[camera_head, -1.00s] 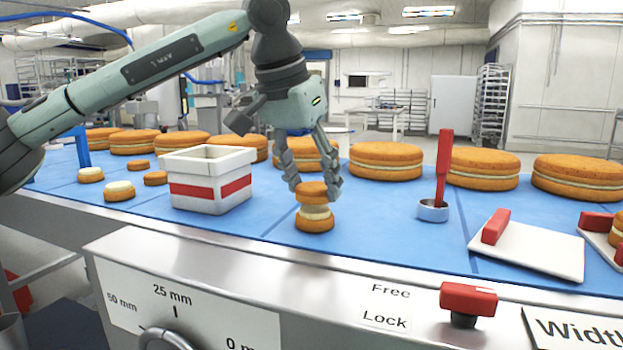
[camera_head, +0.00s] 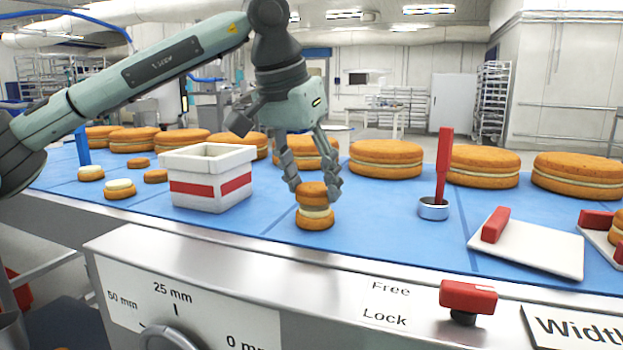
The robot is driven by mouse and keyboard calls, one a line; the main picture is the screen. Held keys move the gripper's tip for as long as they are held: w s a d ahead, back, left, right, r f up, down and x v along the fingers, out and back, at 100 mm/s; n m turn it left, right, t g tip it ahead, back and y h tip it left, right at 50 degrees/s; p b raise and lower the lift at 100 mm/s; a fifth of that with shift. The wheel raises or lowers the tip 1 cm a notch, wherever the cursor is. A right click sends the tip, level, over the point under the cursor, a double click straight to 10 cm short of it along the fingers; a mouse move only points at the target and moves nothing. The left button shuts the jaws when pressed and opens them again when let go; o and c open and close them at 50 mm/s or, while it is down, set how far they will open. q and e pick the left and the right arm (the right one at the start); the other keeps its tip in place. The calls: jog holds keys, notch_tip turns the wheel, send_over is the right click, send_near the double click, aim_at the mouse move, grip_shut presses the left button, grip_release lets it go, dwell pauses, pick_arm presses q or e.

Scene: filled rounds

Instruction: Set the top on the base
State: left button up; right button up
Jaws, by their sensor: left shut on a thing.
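My left gripper (camera_head: 314,188) points down with its fingers shut around a small orange-brown cake top (camera_head: 311,190). The top is level and sits right over the cream of a small round base (camera_head: 315,220), which rests on the blue belt. I see no clear gap between the top and the cream, but I cannot tell how firmly they touch. The fingers hide part of the top's sides. My right gripper does not show.
A white box with a red band (camera_head: 210,188) stands left of the gripper. Two cream-topped bases (camera_head: 120,188) and small tops (camera_head: 156,176) lie further left. Large filled cakes (camera_head: 386,158) line the back. A metal cup with a red handle (camera_head: 433,209) and a white board (camera_head: 530,250) are right.

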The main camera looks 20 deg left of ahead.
pick_arm(q)
jog(key=shift+f+b, duration=0.35)
jog(key=shift+f, duration=0.25)
dwell(0.3)
jog(key=o, duration=0.9)
jog(key=shift+c, duration=0.2)
jog(key=o, duration=0.5)
